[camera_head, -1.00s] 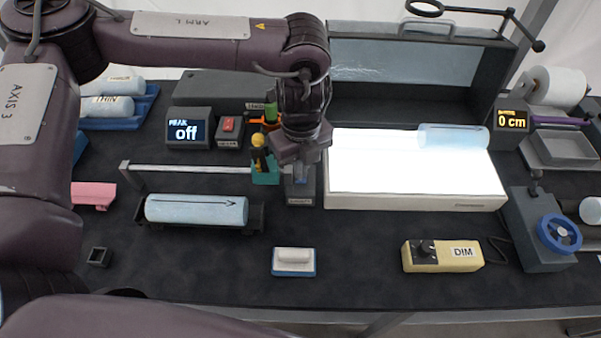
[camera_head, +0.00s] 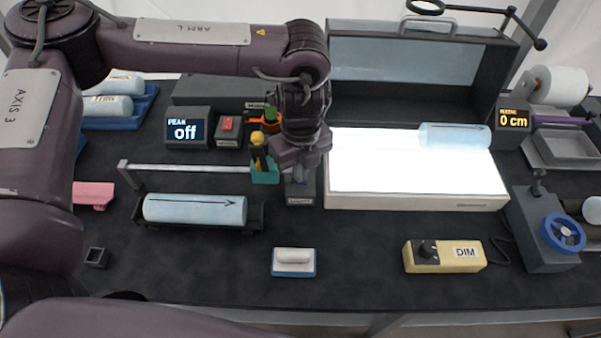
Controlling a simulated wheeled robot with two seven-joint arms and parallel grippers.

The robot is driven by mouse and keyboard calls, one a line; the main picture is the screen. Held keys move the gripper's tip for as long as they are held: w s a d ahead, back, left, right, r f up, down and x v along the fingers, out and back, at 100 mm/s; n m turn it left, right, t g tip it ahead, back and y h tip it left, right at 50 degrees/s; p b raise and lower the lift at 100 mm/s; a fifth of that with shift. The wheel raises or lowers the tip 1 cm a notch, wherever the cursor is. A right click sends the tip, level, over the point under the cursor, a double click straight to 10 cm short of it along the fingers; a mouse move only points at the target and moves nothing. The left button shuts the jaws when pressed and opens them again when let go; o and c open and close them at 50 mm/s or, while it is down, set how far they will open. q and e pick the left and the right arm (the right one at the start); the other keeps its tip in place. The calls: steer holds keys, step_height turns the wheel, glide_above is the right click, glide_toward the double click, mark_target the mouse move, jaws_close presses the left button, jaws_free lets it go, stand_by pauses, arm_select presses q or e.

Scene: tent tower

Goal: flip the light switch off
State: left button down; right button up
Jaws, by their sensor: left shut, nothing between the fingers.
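The light switch (camera_head: 301,197) is a small dark box with a pale label on its front, just left of the light panel. Its lever is hidden behind my left gripper (camera_head: 299,174). The gripper points down over the switch, shut and empty; I cannot tell whether it touches it. The light panel (camera_head: 415,170) is a white box whose top glows bright white. My right gripper is not in view.
A teal cup with tools (camera_head: 265,172) stands close left of the gripper. A blue roll on a cradle (camera_head: 195,209), a white-and-blue block (camera_head: 293,262) and a yellow DIM box (camera_head: 443,255) lie nearer. A blue handwheel (camera_head: 562,233) is at right. The front middle mat is mostly clear.

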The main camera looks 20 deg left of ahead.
arm_select(q)
steer(key=shift+f, duration=0.15)
steer(key=shift+s, duration=0.1)
steer(key=shift+r+p, duration=0.7)
steer(key=shift+r, duration=0.1)
steer(key=shift+r+p, duration=2.15)
steer(key=shift+r, duration=0.6)
steer(key=shift+f, duration=0.1)
